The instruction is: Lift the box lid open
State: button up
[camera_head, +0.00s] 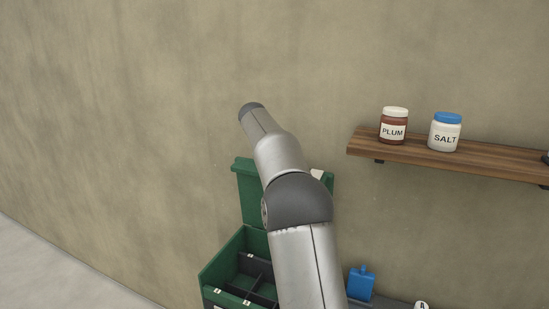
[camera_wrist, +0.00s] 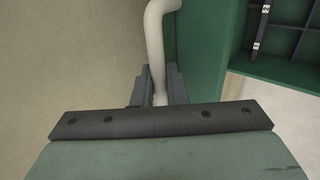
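The green box (camera_head: 207,278) stands below and left of my arm in the head view, with its dark divided inside showing. Its green lid (camera_head: 247,190) stands raised at the back of the box, partly hidden by my arm. In the wrist view, the lid's green face (camera_wrist: 205,50) fills the upper middle. A pale curved handle (camera_wrist: 154,40) comes down beside it. My gripper (camera_wrist: 160,98) has its dark fingers on both sides of the handle's lower end and looks shut on it. In the head view my arm hides the gripper.
A wooden shelf (camera_head: 455,165) on the wall at right holds a plum jar (camera_head: 394,125) and a salt jar (camera_head: 445,132). A blue container (camera_head: 361,284) stands right of my arm. The box's compartments (camera_wrist: 290,40) show at upper right in the wrist view. The wall at left is bare.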

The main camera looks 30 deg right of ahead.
jog(key=shift+o, duration=0.3)
jog(key=b+v, duration=0.2)
jog(key=v, duration=1.5)
jog(key=shift+s, duration=0.2)
jog(key=shift+a, duration=0.15)
jog(key=s+a+f+m+g+y, duration=0.1)
jog(key=s+a+f, duration=0.4)
jog(key=s+f, duration=0.6)
jog(key=s+a+f+m+g+y+b, duration=0.1)
jog(key=s+a+f+m+y, duration=0.2)
jog(key=s+f, duration=0.9)
jog(key=s+a+f+m+g+y+b, duration=0.1)
jog(key=s+a+f+m, duration=0.3)
jog(key=s+a+f, duration=0.4)
jog(key=s+f+g+y, duration=0.1)
jog(key=s+f, duration=0.2)
jog(key=s, duration=0.4)
jog(key=shift+s+f, duration=0.25)
jog(key=shift+f, duration=0.1)
